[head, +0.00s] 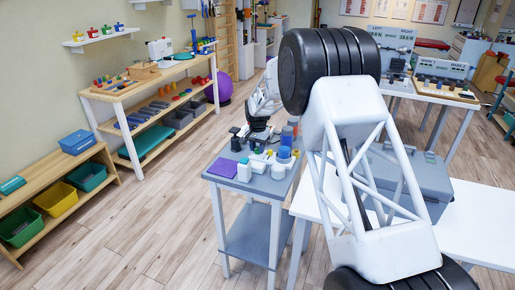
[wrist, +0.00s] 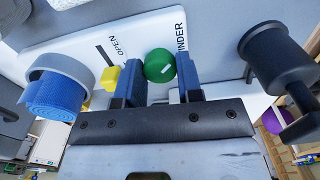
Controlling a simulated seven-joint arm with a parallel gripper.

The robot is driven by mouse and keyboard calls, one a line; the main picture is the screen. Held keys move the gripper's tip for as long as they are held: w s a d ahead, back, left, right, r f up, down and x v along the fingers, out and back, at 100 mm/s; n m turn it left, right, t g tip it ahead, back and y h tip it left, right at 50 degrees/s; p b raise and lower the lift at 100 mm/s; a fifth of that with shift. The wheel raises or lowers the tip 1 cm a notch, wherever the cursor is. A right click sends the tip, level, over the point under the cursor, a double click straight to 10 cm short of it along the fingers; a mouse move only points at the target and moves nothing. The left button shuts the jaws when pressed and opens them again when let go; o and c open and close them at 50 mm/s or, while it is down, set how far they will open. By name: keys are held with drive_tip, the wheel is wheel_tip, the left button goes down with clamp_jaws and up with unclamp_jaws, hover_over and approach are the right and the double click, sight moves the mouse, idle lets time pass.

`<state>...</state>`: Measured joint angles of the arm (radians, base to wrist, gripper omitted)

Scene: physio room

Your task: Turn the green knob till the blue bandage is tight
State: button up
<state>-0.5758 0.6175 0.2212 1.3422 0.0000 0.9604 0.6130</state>
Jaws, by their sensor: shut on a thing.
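The green knob (wrist: 159,66) sits on a white winder panel (wrist: 75,42) marked "OPEN" and partly "INDER". It bears a short white mark, slanted up to the right. My gripper (wrist: 159,72) is shut on the knob, with one dark blue finger on each side. The blue bandage (wrist: 52,97) is a roll at the left in the wrist view, with a grey band curving over it. Whether it is tight I cannot tell. In the head view the bandage (head: 284,153) is a small blue shape on the small grey table (head: 228,183); the knob is too small there to make out surely.
A yellow block (wrist: 109,78) is close to the left finger. A black cylinder with a handle (wrist: 276,62) stands at the right in the wrist view. A purple pad (head: 222,167) lies on the table's front left corner. A grey case (head: 405,180) stands on the white table at right.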

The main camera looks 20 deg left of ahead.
sight(258, 148)
drive_tip(key=shift+m, duration=1.6)
drive_tip(key=shift+f, duration=0.1)
drive_tip(key=o, duration=0.9)
drive_tip(key=shift+r, duration=0.2)
drive_tip(key=shift+r, duration=3.8)
drive_tip(key=shift+d, duration=0.1)
